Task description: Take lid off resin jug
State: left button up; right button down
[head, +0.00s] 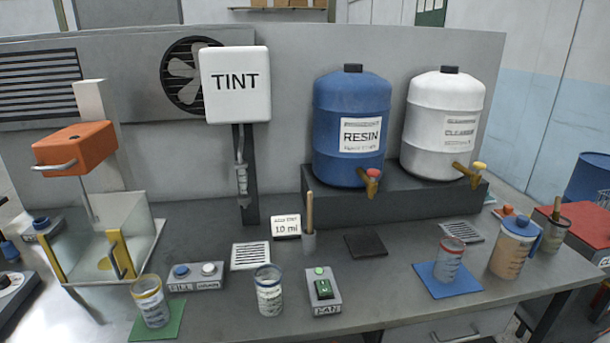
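A tan, see-through jug (507,257) with measuring marks stands upright at the right end of the bench. A blue lid (520,226) sits on its top, with a small orange part on it. A blue handle shows on its right side. The jug carries no readable label; I take it as the resin jug. A large blue container marked RESIN (349,112) with a red-topped tap stands on a dark raised block behind. Neither of my grippers is in view.
A cup (449,260) on a blue mat (447,281) stands left of the jug. A brush pot (553,234) stands close on its right. Other cups (268,292) and switch boxes line the front edge.

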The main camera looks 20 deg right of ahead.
aim_at(520, 225)
jog(key=z, duration=2)
jog(key=i+l+u, duration=0.1)
jog(key=u, duration=0.25)
jog(key=l+u, duration=0.2)
jog(key=u, duration=0.15)
jog(key=i+l+u, duration=0.2)
jog(key=l, duration=0.3)
jog(key=l+u, duration=0.2)
jog(key=l, duration=0.25)
jog(key=i+l+u, duration=0.1)
jog(key=l, duration=0.85)
jog(key=i+l, duration=0.1)
jog(key=l, duration=0.9)
jog(key=i+l+u, duration=0.15)
jog(key=l, duration=0.85)
